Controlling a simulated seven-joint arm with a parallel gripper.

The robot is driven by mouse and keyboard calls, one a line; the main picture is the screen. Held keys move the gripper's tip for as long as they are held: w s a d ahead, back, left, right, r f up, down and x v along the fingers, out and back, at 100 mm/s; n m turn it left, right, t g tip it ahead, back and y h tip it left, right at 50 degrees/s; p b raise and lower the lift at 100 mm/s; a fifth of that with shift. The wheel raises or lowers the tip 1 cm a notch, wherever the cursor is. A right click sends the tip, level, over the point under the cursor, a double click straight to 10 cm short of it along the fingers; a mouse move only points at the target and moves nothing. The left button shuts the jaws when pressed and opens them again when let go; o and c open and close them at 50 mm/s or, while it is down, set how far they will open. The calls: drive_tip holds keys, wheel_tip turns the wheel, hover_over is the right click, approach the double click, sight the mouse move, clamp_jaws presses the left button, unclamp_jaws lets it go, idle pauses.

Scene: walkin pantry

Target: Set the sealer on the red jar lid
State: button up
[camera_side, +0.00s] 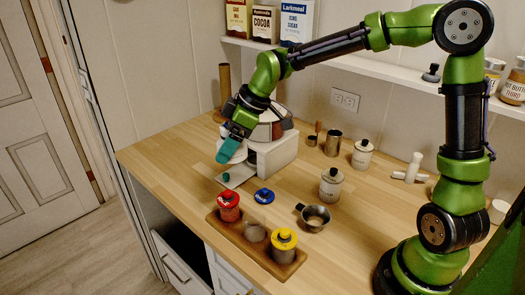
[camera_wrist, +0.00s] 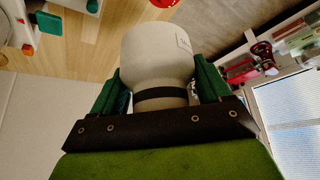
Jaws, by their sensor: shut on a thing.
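My gripper (camera_side: 229,150) is shut on the sealer (camera_wrist: 158,60), a pale bell-shaped piece with a dark band at its neck and a small label. In the side view the sealer (camera_side: 238,155) is partly hidden by a teal finger. In the wrist view it sits between both green fingers of my gripper (camera_wrist: 160,95). The red jar lid (camera_side: 229,198) tops a jar in a wooden tray and stands below the gripper, clear of the sealer. A red piece, probably this lid, shows at the wrist view's top edge (camera_wrist: 165,3).
The wooden tray (camera_side: 240,246) also holds an uncovered jar (camera_side: 254,233) and a yellow-lidded jar (camera_side: 285,240). A blue lid (camera_side: 264,196) lies behind it. A white appliance (camera_side: 277,155) stands close beside the gripper.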

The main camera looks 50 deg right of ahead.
sight(219, 199)
drive_tip(key=shift+n+y, duration=0.3)
drive_tip(key=shift+n, duration=0.4)
drive_tip(key=a+f, duration=0.3)
drive_tip(key=shift+s+f, duration=0.15)
drive_tip(key=shift+f, duration=0.1)
drive_tip(key=shift+d+f, duration=0.1)
drive_tip(key=shift+f, duration=3.6)
drive_tip(key=shift+f, duration=0.85)
drive_tip(key=o, duration=1.1)
drive_tip(key=shift+o, duration=0.2)
drive_tip(key=shift+r, duration=3.5)
